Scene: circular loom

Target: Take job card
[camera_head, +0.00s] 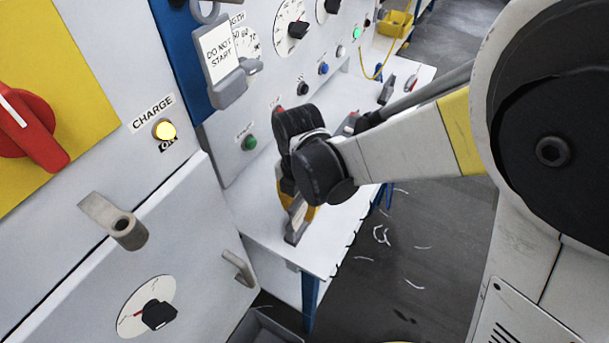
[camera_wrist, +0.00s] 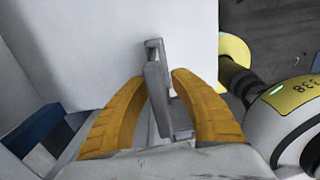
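No card marked as a job card can be made out. My gripper (camera_wrist: 159,78) has its yellow fingers on either side of a narrow grey upright piece (camera_wrist: 157,92) over the white shelf. The fingertips are close to its sides; whether they press on it is unclear. In the head view, my gripper's wrist hides most of the fingers, and a grey piece (camera_head: 297,222) shows beside a yellow finger, low over the shelf. A grey holder with a white card reading "DO NOT START" (camera_head: 219,53) hangs on the panel, away from my gripper.
The white shelf (camera_head: 322,250) juts out from the machine panel. A lever (camera_head: 115,222), a red switch (camera_head: 35,125), a lit CHARGE lamp (camera_head: 164,130) and a dial (camera_head: 147,305) are at left. A grey tool (camera_head: 387,89) lies farther along the shelf. Pale scraps lie on the floor.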

